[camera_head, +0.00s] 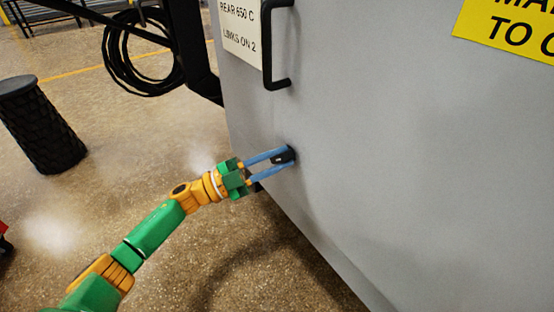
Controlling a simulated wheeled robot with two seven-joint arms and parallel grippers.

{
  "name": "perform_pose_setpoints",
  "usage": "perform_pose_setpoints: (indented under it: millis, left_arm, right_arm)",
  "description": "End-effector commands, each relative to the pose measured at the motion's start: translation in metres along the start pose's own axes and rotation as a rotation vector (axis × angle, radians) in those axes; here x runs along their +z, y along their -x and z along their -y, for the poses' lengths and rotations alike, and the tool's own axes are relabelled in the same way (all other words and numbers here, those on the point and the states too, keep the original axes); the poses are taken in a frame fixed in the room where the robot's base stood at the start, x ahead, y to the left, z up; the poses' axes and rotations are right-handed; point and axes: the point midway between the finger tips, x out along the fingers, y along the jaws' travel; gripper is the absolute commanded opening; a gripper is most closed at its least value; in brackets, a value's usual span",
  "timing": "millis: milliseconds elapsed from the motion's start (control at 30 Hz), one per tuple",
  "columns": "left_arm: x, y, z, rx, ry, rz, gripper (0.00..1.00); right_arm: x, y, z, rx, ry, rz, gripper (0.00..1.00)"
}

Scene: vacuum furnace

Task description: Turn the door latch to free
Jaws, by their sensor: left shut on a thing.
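The door latch (281,158) is a small dark knob on the grey furnace door (370,150), low and near the door's left edge. My left gripper (284,159) reaches it from the left, with its two blue fingers shut on the latch, one above and one below. The fingers hide part of the latch, so its exact turn is hard to tell. My right gripper is not in view.
A black door handle (268,45) stands out above the latch, beside a white sign (240,30). A yellow sign (510,25) is at the top right. A coiled black cable (143,52) hangs at the back. A dark bin (40,125) stands on the open floor at left.

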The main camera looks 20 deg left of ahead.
Motion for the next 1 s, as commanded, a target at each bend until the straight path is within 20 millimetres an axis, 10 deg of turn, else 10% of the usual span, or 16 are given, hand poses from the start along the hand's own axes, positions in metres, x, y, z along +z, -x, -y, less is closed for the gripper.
perform_pose_setpoints:
  millis: [1000]
  left_arm:
    - [0.001,0.001,-0.004,0.222,-0.535,0.002,0.0]
  right_arm:
    - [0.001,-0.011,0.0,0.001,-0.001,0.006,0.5]
